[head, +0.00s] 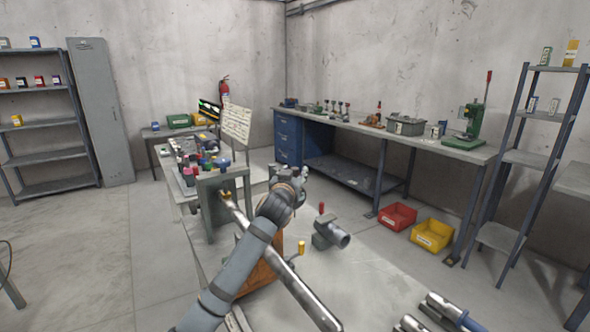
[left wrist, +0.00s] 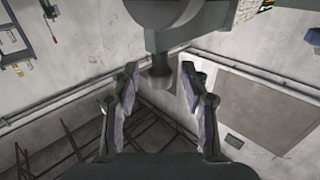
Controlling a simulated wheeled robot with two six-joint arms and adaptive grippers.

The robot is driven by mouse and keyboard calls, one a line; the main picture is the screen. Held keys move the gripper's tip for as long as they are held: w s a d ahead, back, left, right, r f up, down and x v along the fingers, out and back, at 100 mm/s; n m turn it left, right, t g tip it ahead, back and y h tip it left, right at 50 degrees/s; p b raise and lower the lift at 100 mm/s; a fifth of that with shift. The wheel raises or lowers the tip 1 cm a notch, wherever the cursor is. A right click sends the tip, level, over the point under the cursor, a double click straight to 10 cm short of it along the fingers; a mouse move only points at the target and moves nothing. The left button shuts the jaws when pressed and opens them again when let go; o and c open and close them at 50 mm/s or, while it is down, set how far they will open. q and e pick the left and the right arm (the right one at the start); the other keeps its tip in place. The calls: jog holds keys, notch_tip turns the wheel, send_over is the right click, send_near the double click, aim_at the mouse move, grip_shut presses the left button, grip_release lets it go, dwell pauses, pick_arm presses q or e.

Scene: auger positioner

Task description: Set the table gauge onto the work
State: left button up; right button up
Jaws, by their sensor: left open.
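My left gripper (head: 294,178) is raised above the middle of the scene in the head view, at the end of my grey arm. In the left wrist view its two fingers (left wrist: 160,98) stand apart. A dark grey stub (left wrist: 160,82) under a larger grey block (left wrist: 180,15) shows beyond the gap between them; I cannot tell whether it touches them. A long metal bar with a yellow end (head: 291,283) slants down past the arm. A grey device with a red handle (head: 328,234) lies right of the arm. I cannot pick out the table gauge or the work with certainty. My right gripper is not in view.
A bench (head: 440,147) along the right wall holds a green press (head: 467,128). Red (head: 397,217) and yellow (head: 432,235) bins sit below it. A cluttered table with bottles (head: 190,158) stands left of the arm. Open floor (head: 90,250) lies left.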

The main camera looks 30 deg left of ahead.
pick_arm(q)
jog(key=shift+w+a, duration=0.25)
jog(key=shift+w, duration=0.35)
grip_shut()
